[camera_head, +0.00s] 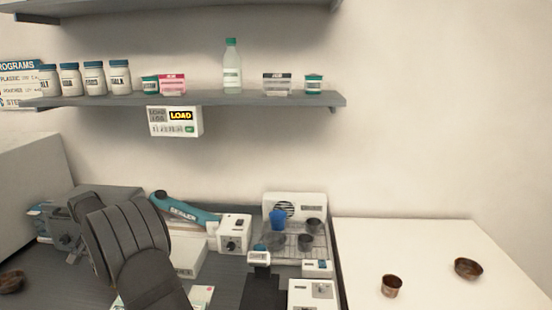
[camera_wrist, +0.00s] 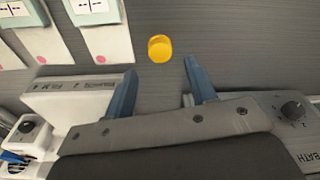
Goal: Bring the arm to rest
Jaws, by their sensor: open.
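My gripper (camera_wrist: 159,70) shows in the wrist view with its two blue fingers spread apart and nothing between them. A small round yellow piece (camera_wrist: 160,48) lies on the dark grey counter just beyond the fingertips, apart from them. In the head view my dark grey arm rises at the lower left over the counter. I cannot make out the fingers there.
A white box (camera_wrist: 75,98) and a unit marked BATH (camera_wrist: 285,115) are close beside the fingers. The sealer (camera_head: 186,210) and a rack (camera_head: 318,232) with cups stand behind. A shelf (camera_head: 200,99) holds jars. Brown dishes (camera_head: 392,286) sit on a white table (camera_head: 430,245).

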